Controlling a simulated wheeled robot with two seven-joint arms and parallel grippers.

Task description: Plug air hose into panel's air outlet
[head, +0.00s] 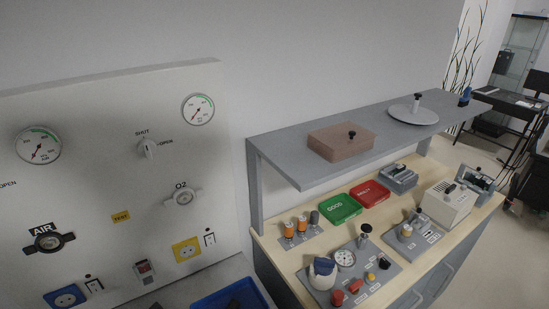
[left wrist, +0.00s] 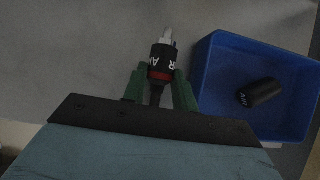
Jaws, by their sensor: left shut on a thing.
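In the left wrist view my left gripper (left wrist: 158,95) is shut on the air hose's black connector (left wrist: 162,58), which has white lettering, a red band and a pale metal tip pointing away from the gripper. The panel (head: 110,200) stands at the left of the head view. Its air outlet (head: 48,242), a dark round fitting under the AIR label, is at the panel's lower left. The connector and both grippers are out of the head view, so their distance from the outlet cannot be told.
A blue bin (left wrist: 213,88) beside the left gripper holds a black cylinder (left wrist: 259,93) with white lettering; the bin also shows in the head view (head: 262,290). An O2 outlet (head: 184,197) sits right of the air outlet. A workbench (head: 270,240) with devices and a raised shelf (head: 285,150) stands to the right.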

